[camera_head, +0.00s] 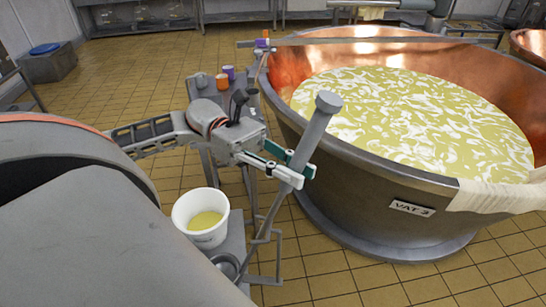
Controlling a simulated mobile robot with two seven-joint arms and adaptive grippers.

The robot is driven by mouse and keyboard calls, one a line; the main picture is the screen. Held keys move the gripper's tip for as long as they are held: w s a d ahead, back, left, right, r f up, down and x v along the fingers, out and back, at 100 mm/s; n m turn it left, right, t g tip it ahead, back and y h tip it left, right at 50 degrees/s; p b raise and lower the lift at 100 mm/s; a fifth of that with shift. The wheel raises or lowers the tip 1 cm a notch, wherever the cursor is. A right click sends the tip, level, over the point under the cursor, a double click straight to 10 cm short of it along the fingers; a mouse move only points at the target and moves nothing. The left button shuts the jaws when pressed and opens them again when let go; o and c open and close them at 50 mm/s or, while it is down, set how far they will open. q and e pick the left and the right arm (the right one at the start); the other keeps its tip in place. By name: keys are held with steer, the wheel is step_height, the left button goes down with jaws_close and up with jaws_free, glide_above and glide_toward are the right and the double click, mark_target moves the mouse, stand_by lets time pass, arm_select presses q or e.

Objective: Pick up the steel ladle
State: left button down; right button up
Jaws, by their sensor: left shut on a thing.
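The steel ladle (314,128) shows as a long grey handle with a thick round top, leaning up and to the right beside the vat. My right gripper is not in view.
A large copper vat (370,195) of yellow-white liquid stands close on the right, with a cloth (490,195) over its rim. A white bucket (205,236) stands on the bench near the ladle. Orange and purple cups (228,72) stand farther back. Tiled floor lies clear at lower right.

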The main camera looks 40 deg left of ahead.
arm_select(q)
steer(key=shift+r, duration=0.1)
steer(key=shift+r, duration=0.55)
step_height(320, 180, up, 26)
steer(key=p, duration=0.4)
steer(key=shift+f, duration=0.15)
